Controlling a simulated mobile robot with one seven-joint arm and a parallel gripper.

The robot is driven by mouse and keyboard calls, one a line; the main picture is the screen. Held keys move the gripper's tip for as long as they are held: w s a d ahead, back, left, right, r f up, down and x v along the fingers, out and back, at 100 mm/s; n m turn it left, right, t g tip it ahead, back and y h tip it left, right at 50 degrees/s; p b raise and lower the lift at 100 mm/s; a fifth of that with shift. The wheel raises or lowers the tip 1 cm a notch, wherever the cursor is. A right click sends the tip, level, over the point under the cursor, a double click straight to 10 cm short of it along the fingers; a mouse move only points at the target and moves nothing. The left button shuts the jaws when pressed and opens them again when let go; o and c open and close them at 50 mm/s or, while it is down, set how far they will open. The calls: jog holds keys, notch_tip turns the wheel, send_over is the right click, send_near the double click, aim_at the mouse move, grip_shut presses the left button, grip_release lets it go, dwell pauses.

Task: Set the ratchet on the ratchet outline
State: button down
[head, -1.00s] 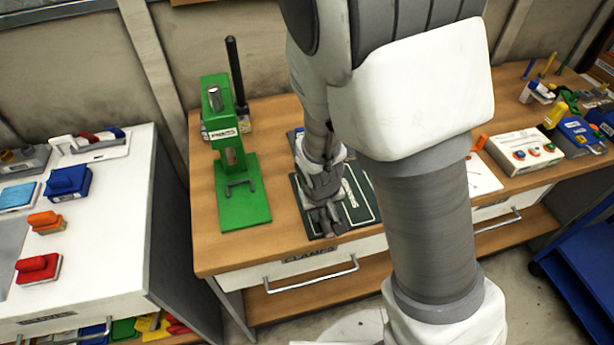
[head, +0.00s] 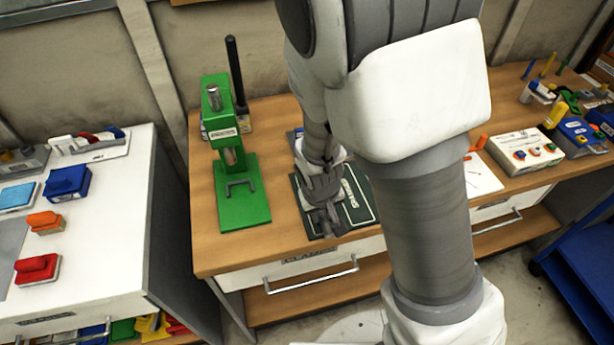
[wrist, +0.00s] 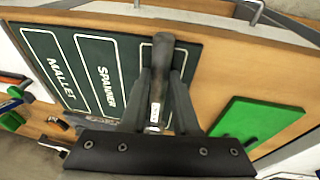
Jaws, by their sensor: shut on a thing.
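The dark green outline board (head: 360,206) lies on the wooden bench. In the wrist view the board (wrist: 85,42) shows outlines marked MALLET and SPANNER; a third strip on the SPANNER's right is largely covered by my gripper and its label is hidden. My gripper (head: 327,216) is low over the left part of the board. In the wrist view my gripper (wrist: 160,82) is shut on a grey, bar-like tool, the ratchet (wrist: 158,58), which lies lengthwise along that strip. I cannot tell whether the ratchet touches the board.
A green press (head: 240,190) stands left of the board; its base also shows in the wrist view (wrist: 255,122). A white button box (head: 523,150) and a blue box (head: 578,138) stand on the right. A drawer handle (head: 312,277) juts out at the front.

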dwell(0.4)
grip_release()
dwell(0.4)
jog(key=p+v, duration=0.6)
jog(key=v, duration=0.1)
dwell(0.8)
jog(key=shift+s+f, duration=0.1)
dwell(0.4)
